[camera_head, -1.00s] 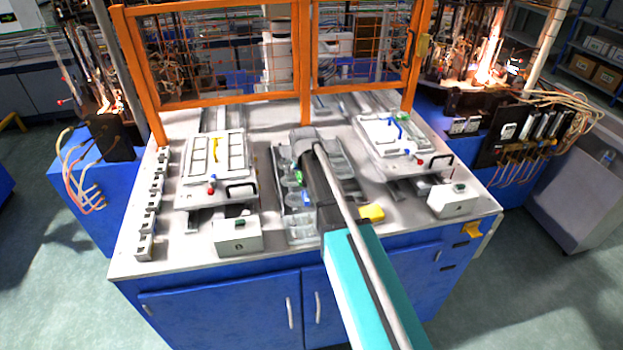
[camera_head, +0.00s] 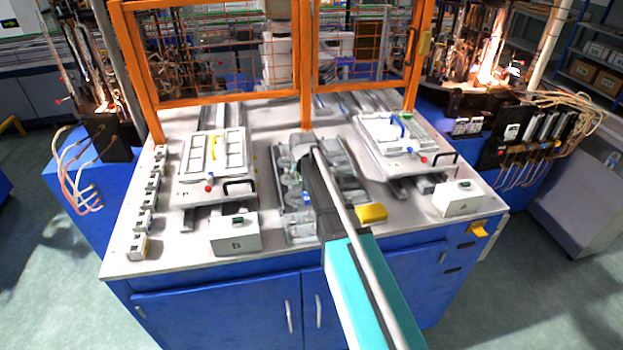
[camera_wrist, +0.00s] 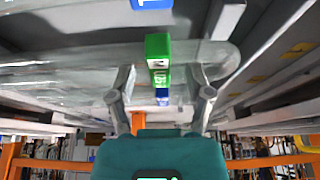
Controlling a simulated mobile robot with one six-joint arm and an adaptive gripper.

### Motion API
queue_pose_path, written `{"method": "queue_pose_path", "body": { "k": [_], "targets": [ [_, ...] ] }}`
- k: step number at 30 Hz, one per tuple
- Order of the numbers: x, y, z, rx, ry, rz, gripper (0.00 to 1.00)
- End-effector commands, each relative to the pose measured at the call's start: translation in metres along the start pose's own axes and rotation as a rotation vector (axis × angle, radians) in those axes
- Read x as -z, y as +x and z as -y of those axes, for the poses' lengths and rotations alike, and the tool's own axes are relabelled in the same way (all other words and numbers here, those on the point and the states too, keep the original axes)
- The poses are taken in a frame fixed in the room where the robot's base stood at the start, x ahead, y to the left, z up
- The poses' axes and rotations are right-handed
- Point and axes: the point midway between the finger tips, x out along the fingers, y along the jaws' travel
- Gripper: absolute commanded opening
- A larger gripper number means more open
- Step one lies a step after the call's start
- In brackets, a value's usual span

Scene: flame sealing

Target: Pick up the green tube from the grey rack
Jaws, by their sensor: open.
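In the wrist view a green block (camera_wrist: 158,60) with lettering on it shows in front of a long clear glass tube (camera_wrist: 70,75) lying across the picture. My gripper (camera_wrist: 163,88) is open, with one finger on each side of the green block; I cannot tell whether either finger touches it. A blue piece shows just below the green block between the fingers. In the head view the grey rack (camera_head: 299,233) stands at the middle of the table, partly hidden by my arm. My fingertips are hidden there.
Trays with white frames stand left (camera_head: 214,153) and right (camera_head: 393,133) of the rack. White boxes stand at the front left (camera_head: 235,234) and right (camera_head: 458,197). A yellow block (camera_head: 371,213) lies right of my arm. An orange mesh fence (camera_head: 306,70) closes the back.

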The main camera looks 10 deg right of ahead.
Motion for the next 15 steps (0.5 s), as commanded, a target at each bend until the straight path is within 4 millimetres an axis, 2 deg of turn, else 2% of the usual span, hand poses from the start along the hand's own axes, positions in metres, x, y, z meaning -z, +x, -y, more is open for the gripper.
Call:
{"method": "queue_pose_path", "body": {
  "k": [13, 15],
  "targets": [
    [0.0001, -0.0004, -0.0006, 0.000, 0.001, 0.000, 0.66],
    [0.0001, -0.0004, -0.0007, 0.000, 0.001, 0.000, 0.53]
  ]
}}
